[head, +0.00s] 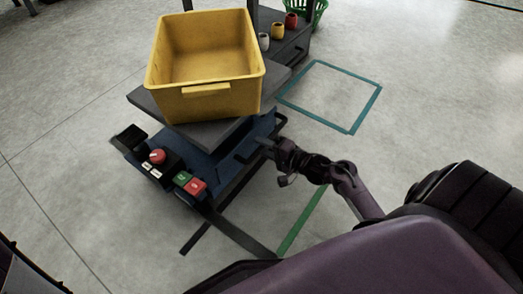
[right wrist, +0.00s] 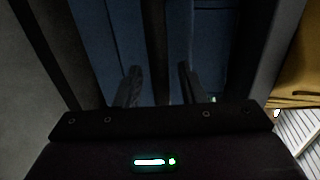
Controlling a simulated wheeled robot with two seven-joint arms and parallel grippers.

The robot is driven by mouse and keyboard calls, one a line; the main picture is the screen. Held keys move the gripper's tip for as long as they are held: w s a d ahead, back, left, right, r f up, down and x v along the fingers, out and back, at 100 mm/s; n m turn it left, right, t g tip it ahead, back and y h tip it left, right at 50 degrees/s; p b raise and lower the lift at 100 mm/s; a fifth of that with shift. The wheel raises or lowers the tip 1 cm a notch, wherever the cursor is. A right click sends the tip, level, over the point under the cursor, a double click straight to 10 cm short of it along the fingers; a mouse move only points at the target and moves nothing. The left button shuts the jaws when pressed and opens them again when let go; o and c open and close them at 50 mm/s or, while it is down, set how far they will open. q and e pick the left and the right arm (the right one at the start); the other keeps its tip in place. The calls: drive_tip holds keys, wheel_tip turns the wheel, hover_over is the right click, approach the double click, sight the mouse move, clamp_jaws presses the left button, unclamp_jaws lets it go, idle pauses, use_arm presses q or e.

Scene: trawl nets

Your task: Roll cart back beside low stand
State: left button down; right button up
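The cart (head: 205,163) appears to be the blue-bodied unit with a flat grey top (head: 150,101), standing left of centre in the head view. A yellow tub (head: 205,93), empty as far as I see, rests on its top. A black handle (head: 247,152) sticks out on its right side. My right gripper (head: 263,144) is at this handle. In the right wrist view its two fingers (right wrist: 160,84) are apart, with a dark bar (right wrist: 154,45) between them and gaps beside it. The low stand (head: 285,45) seems to be the dark one behind, partly hidden by the tub. My left gripper is not in view.
A teal square outline (head: 350,127) marks clear floor right of the cart. A green floor strip (head: 300,222) runs nearer me. Small white, yellow and red cups (head: 277,31) stand on the dark stand, with a green basket (head: 317,12) behind. A control box with a red knob (head: 157,156) sits at the cart's front.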

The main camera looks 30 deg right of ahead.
drive_tip(key=shift+w+a, duration=0.15)
drive_tip(key=shift+w, duration=0.25)
drive_tip(key=shift+f, duration=0.1)
clamp_jaws()
